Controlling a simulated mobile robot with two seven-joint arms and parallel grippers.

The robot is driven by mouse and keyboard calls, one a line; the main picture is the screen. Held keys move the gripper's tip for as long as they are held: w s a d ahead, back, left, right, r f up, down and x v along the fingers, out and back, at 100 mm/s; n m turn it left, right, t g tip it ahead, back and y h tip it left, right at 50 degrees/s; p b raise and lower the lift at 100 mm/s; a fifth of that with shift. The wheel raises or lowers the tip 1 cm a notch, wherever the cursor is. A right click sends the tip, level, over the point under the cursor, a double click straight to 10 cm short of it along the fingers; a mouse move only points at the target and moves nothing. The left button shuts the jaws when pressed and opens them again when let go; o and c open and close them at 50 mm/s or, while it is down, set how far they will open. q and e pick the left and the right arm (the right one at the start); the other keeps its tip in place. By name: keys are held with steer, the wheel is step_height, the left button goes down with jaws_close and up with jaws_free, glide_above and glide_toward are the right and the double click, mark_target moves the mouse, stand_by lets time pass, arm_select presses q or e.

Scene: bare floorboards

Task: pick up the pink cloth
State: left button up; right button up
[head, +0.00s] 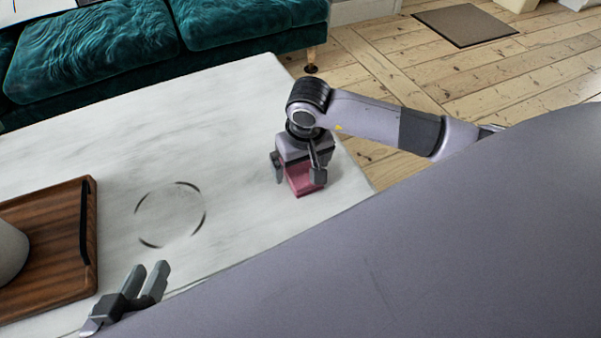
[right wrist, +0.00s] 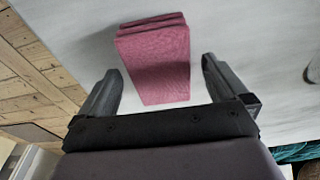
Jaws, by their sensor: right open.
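The pink cloth (head: 300,180) is a small folded stack lying on the white marble-look table (head: 240,110), near its right end. It also shows in the right wrist view (right wrist: 155,75), where its folded layers face the top of the picture. My right gripper (head: 298,176) is over the cloth, with its fingers apart on either side of it. In the right wrist view the open fingers (right wrist: 160,85) stand left and right of the cloth's near part, with gaps. The cloth is partly hidden by the gripper in the head view. My left gripper (head: 157,277) is open and empty near the table's front edge.
A wooden tray (head: 75,275) with a dark handle and a grey rounded vessel (head: 10,250) stands at the left. A faint dark ring mark (head: 170,215) shows on the tabletop. A teal sofa (head: 150,45) is behind the table. The table around the cloth is clear.

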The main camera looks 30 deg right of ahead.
mark_target(301, 168)
arm_select(q)
steer(key=shift+d, duration=0.1)
arm_select(e)
steer(key=shift+f, duration=0.25)
steer(key=c, duration=1.1)
steer(key=shift+r, duration=0.1)
arm_select(q)
steer(key=shift+r, duration=0.2)
arm_select(e)
steer(key=shift+w+r, duration=0.1)
steer(key=shift+r, duration=0.4)
arm_select(q)
steer(key=a+p, duration=0.1)
steer(key=s+a+y+p, duration=0.1)
steer(key=p, duration=0.1)
steer(key=a+y+p, duration=0.1)
steer(key=p, duration=0.1)
steer(key=shift+s+a+r+m, duration=0.15)
steer(key=shift+a+r+m, duration=0.2)
steer(key=shift+m, duration=0.05)
arm_select(e)
step_height(301, 168, up, 19)
steer(key=shift+f, duration=0.1)
